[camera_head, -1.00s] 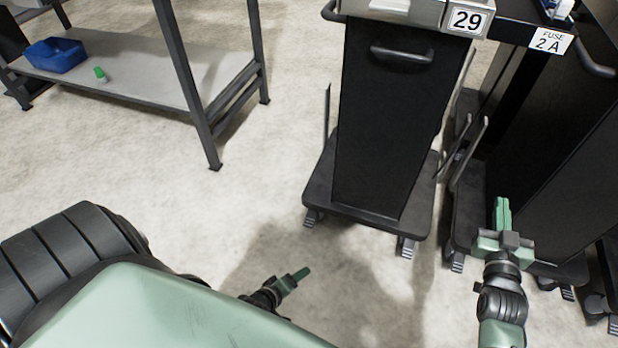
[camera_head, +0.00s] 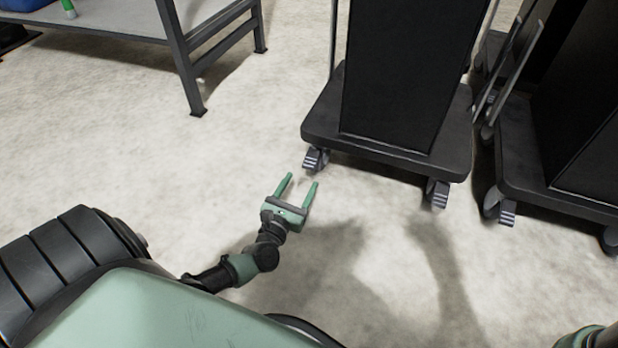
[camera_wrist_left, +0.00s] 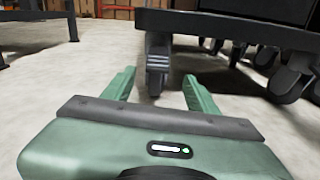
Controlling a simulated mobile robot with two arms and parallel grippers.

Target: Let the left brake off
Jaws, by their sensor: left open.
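The black dispenser cart (camera_head: 388,112) stands on a dark wheeled base in the head view. Its left front caster with a ridged grey brake pedal (camera_head: 314,159) is at the base's near left corner. The right front caster (camera_head: 438,194) also has a pedal. My left gripper (camera_head: 299,180) is open and empty, low over the floor, its fingertips just short of the left caster. In the left wrist view the left caster and pedal (camera_wrist_left: 158,62) appear ahead, between the open fingers. Whether the pedal is pressed down I cannot tell. My right gripper is out of view.
Another black cart (camera_head: 575,130) stands close on the right, with its own caster and pedal (camera_head: 507,212). A grey shelf table (camera_head: 120,18) with dark legs is at the upper left. The floor between it and the cart is clear.

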